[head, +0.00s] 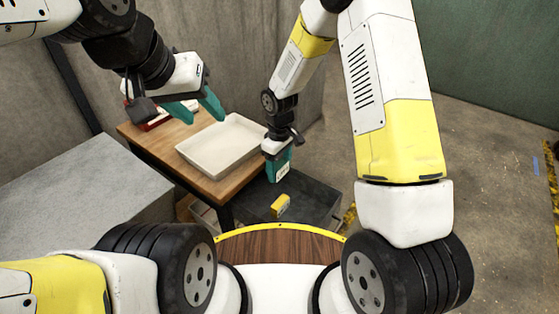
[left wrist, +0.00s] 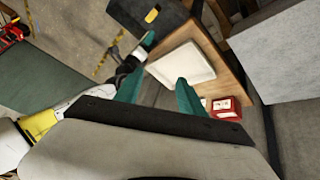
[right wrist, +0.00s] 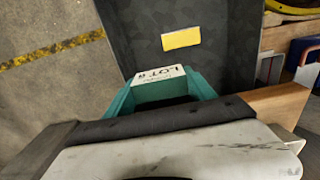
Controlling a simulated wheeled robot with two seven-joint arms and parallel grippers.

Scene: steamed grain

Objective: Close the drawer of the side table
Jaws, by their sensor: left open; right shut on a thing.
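The side table (head: 160,152) has a wooden top. Its dark grey drawer (head: 315,203) is pulled out on the table's right side and stands open. A yellow block (head: 281,206) lies inside the drawer; it also shows in the right wrist view (right wrist: 181,38). My right gripper (head: 279,170) is over the drawer's table-side end, shut on a small white labelled block (right wrist: 160,73) with "LOT" printed on it. I cannot tell whether that block touches the drawer. My left gripper (head: 205,113) is open and empty above the back of the table top.
A white tray (head: 222,146) covers much of the table top. A red box (left wrist: 225,107) sits at its back. A grey block (head: 85,195) stands to the left. Items on a lower level (right wrist: 300,58) are partly hidden. Bare floor (head: 480,190) lies to the right.

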